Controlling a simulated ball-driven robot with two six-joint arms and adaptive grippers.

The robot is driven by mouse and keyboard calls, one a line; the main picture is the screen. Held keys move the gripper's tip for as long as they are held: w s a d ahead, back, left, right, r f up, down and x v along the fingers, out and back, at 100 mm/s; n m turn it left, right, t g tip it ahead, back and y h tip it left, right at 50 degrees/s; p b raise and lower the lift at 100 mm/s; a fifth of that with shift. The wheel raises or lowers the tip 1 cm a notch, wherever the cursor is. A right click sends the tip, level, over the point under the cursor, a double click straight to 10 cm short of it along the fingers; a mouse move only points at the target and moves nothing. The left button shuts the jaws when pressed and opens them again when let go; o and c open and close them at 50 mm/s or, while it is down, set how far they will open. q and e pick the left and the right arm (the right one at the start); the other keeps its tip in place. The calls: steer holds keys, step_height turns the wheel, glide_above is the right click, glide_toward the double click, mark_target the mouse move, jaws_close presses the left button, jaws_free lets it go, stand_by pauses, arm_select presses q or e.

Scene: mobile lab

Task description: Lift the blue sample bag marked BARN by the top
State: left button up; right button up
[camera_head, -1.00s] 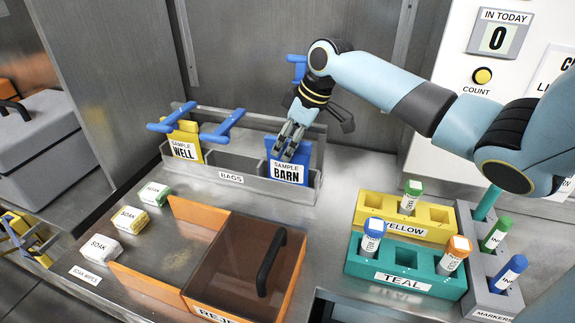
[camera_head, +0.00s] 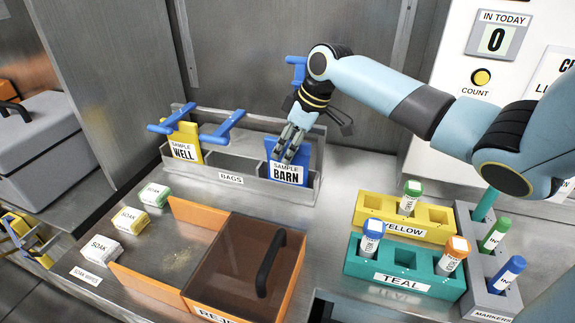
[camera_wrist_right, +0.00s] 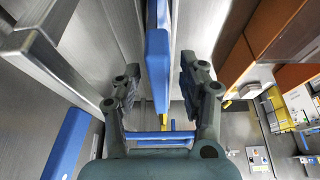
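The blue sample bag marked BARN (camera_head: 287,172) stands upright in the right part of the grey BAGS rack (camera_head: 231,179), its white label facing forward. My right gripper (camera_head: 288,146) points down at the bag's top, and its fingers hide part of it. In the right wrist view, the blue edge (camera_wrist_right: 158,62) lies between the two open fingers of my right gripper (camera_wrist_right: 157,85), with a gap showing on each side. My left gripper is in no view.
The yellow WELL bag (camera_head: 184,145) stands in the rack's left part, close to blue bars (camera_head: 222,126). An orange REJECT box (camera_head: 290,270) with a dark handled lid is in front. Yellow (camera_head: 447,219) and teal (camera_head: 370,262) tube racks are at right.

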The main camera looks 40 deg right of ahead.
jaws_close()
steer(key=shift+r, duration=0.1)
stand_by(0.3)
